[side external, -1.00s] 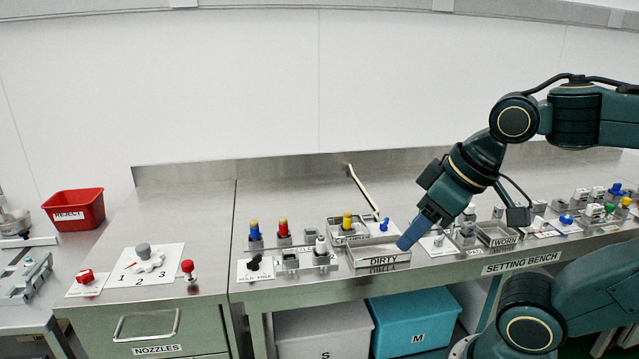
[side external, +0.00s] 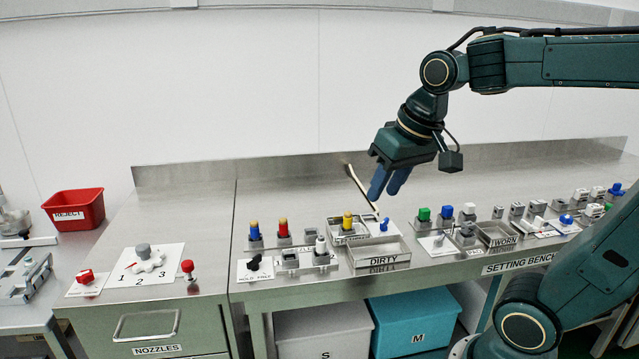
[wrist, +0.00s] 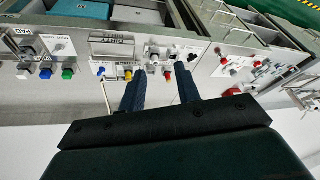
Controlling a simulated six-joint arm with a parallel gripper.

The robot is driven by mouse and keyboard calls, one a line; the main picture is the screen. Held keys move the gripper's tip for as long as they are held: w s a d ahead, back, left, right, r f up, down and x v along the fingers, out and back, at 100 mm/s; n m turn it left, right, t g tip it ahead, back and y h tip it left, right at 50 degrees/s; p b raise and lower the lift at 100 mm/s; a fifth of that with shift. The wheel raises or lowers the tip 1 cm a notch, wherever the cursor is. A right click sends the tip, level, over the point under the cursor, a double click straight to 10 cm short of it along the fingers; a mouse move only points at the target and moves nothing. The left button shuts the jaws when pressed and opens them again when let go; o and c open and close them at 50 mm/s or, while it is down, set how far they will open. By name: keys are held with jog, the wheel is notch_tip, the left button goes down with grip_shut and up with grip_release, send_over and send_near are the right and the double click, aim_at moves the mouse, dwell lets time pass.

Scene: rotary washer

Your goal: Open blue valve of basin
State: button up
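The small blue valve (side external: 384,224) stands at the right of the basin (side external: 337,241), a shallow metal tray behind the box labelled DIRTY. It also shows as a small blue spot in the wrist view (wrist: 101,71). A thin pale spout (side external: 357,185) rises behind the basin, and a yellow-topped piece (side external: 347,221) stands at the basin's left. My gripper (side external: 384,195) points down, above and apart from the blue valve in the side view. Its two blue fingers are spread with nothing between them, as the wrist view shows (wrist: 160,71).
The DIRTY box (side external: 380,262) sits in front of the basin. Blue-topped (side external: 255,232) and red-topped (side external: 283,228) pieces stand at left. Green (side external: 424,214) and blue (side external: 447,212) blocks stand at right. The bench behind is mostly clear.

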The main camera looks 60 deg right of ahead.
jog(key=w+d+m+g, duration=0.2)
jog(key=w+d+m, duration=0.2)
jog(key=w+d, duration=0.35)
jog(key=m+g, duration=0.2)
jog(key=m, duration=0.8)
send_over(385, 221)
notch_tip(385, 221, down, 13)
jog(key=shift+y, duration=0.4)
notch_tip(385, 221, down, 14)
jog(key=shift+r, duration=0.15)
grip_shut()
